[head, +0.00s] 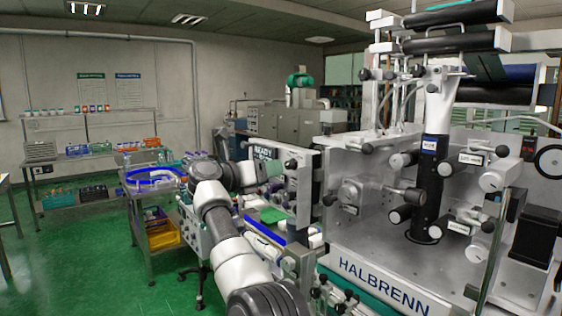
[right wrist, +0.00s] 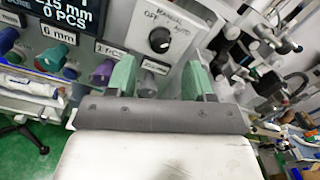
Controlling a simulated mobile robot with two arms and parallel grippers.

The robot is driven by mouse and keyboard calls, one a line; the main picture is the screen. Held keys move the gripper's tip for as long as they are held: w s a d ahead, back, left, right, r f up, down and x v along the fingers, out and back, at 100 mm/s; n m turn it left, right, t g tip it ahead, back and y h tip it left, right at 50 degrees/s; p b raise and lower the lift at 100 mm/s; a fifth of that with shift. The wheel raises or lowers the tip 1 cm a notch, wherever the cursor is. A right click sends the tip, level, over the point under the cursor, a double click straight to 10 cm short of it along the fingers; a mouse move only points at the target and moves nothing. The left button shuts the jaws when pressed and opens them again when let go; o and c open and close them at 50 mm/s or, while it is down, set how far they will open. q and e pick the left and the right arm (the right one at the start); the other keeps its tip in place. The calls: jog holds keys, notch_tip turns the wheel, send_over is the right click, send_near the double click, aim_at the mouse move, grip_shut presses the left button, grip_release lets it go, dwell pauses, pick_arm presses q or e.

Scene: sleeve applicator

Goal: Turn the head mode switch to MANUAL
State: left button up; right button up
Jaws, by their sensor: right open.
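The head mode switch (right wrist: 160,40) is a round black knob on a light plate, with OFF, MANUAL and AUTO printed around its upper side. Which label it points at is too small to tell. My right gripper (right wrist: 161,64) is open and empty, its two green fingers apart on either side below the knob and not visibly touching it. In the head view my right arm reaches the control panel (head: 303,178), and its wrist hides part of the panel; the switch cannot be made out there. My left gripper is not in view.
In the right wrist view a display (right wrist: 62,12), a teal knob (right wrist: 56,55) and a purple knob (right wrist: 102,73) sit left of the switch. Black machine knobs (right wrist: 262,50) stand to the right. A cart with a blue ring (head: 152,175) stands left of my arm.

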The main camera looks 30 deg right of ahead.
aim_at(287, 166)
jog(key=d+p, duration=0.1)
jog(key=d, duration=0.3)
jog(key=shift+w+r, duration=0.1)
jog(key=shift+w, duration=0.05)
jog(key=shift+w+d+p, duration=0.1)
jog(key=shift+d+p, duration=0.2)
jog(key=shift+d, duration=0.15)
jog(key=c, duration=0.9)
